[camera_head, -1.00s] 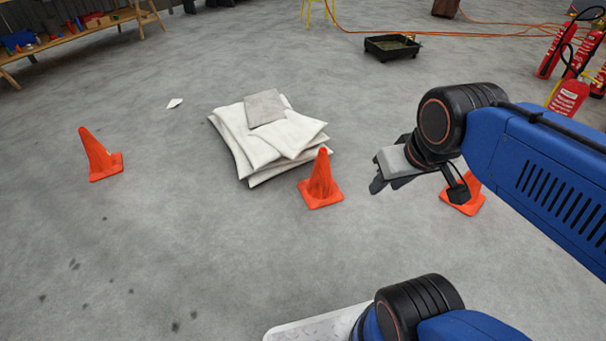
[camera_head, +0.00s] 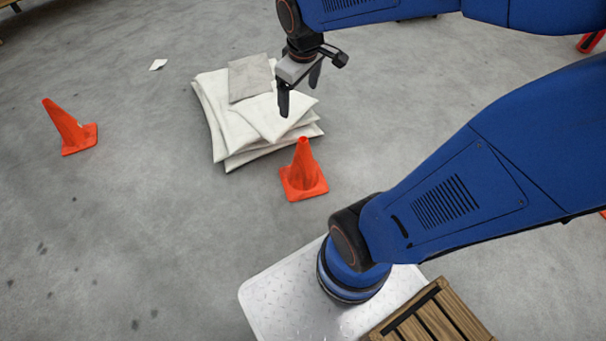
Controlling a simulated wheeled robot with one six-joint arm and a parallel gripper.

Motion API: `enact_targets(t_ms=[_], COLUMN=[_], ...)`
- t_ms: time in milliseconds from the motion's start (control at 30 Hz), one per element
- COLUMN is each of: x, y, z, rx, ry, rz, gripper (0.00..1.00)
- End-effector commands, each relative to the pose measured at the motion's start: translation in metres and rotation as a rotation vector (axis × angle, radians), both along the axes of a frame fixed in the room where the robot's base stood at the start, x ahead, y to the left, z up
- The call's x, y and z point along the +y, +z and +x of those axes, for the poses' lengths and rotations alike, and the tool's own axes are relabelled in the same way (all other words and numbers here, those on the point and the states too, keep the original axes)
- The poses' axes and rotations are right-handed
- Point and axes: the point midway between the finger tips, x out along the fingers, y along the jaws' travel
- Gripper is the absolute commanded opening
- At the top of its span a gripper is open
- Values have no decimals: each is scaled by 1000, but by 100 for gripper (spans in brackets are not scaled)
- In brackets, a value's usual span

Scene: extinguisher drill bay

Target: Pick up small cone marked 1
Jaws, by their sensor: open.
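One orange cone (camera_head: 303,172) stands on the floor at the front right corner of the stacked white pads. I cannot read a number on either cone. My gripper (camera_head: 299,101) is open and empty, fingers pointing down. In the picture it appears over the right part of the pads, above and behind the middle cone, and does not touch that cone.
The pads (camera_head: 212,112) carry a grey sheet (camera_head: 250,78) on top. A small white scrap (camera_head: 158,64) lies on the floor at upper left. A wooden slatted crate (camera_head: 440,318) and my metal deck are at the bottom.

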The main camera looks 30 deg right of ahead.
Motion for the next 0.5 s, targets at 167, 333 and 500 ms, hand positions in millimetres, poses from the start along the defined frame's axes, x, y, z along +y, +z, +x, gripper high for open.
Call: enact_targets(t_ms=[167,333,500], x=[-15,-29,-45], y=[-31,-64,-102], z=[38,70,99], rx=[61,116,169], ry=[98,198,301], rz=[-38,-68,-91], gripper=[85,85,85])
